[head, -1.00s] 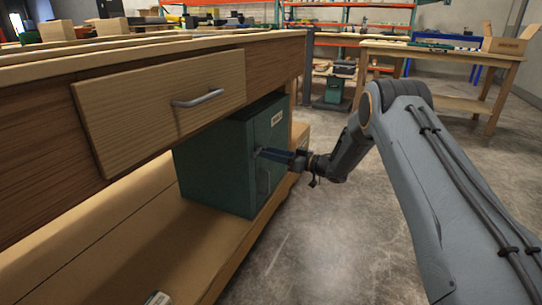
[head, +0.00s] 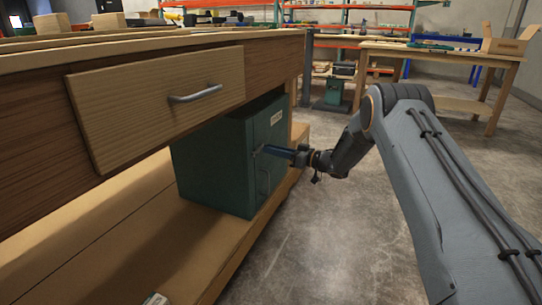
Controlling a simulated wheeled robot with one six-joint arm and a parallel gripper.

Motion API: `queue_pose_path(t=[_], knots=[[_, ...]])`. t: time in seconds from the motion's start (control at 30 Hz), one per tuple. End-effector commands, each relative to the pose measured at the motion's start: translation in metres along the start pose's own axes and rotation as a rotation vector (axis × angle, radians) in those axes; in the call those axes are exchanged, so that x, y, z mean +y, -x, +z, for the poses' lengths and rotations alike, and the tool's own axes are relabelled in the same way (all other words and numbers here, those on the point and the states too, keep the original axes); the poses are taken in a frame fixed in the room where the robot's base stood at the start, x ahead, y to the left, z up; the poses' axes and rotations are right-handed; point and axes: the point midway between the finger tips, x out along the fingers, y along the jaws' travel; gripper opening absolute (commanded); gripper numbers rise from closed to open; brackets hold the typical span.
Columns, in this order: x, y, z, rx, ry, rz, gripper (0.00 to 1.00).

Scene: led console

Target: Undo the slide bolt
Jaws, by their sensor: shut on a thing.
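A dark green metal cabinet (head: 210,168) stands on the lower shelf of the workbench, under the drawer. The slide bolt (head: 256,151) is on the door's front edge side, small and mostly hidden by my fingers. My gripper (head: 265,149) reaches in from the right, with its fingertips at the bolt. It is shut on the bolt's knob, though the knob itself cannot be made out. The door looks closed.
The wooden drawer (head: 165,105) with a grey pull overhangs the cabinet. The lower shelf (head: 130,237) is clear in front, except for a small item (head: 155,299) at the bottom edge. Concrete floor (head: 320,235) is open to the right.

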Motion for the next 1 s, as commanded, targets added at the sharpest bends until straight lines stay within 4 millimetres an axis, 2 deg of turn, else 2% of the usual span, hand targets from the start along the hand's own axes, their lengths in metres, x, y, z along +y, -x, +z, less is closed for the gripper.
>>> queue_pose_path(t=[0.07, 0.3, 0.33, 0.43, 0.77, 0.87, 1.0], knots=[[0.006, 0.0, 0.001, 0.0, 0.001, 0.002, 0.0], [0.008, 0.0, -0.001, 0.0, 0.0, 0.007, 0.0], [0.008, 0.0, -0.002, 0.0, 0.0, 0.008, 0.19], [0.008, 0.0, -0.001, 0.0, 0.001, 0.007, 0.36], [0.006, 0.002, -0.001, 0.0, 0.0, 0.003, 0.36], [0.006, 0.011, -0.002, 0.0, 0.0, 0.004, 0.36], [0.007, 0.034, -0.003, 0.0, -0.002, 0.006, 0.36]])
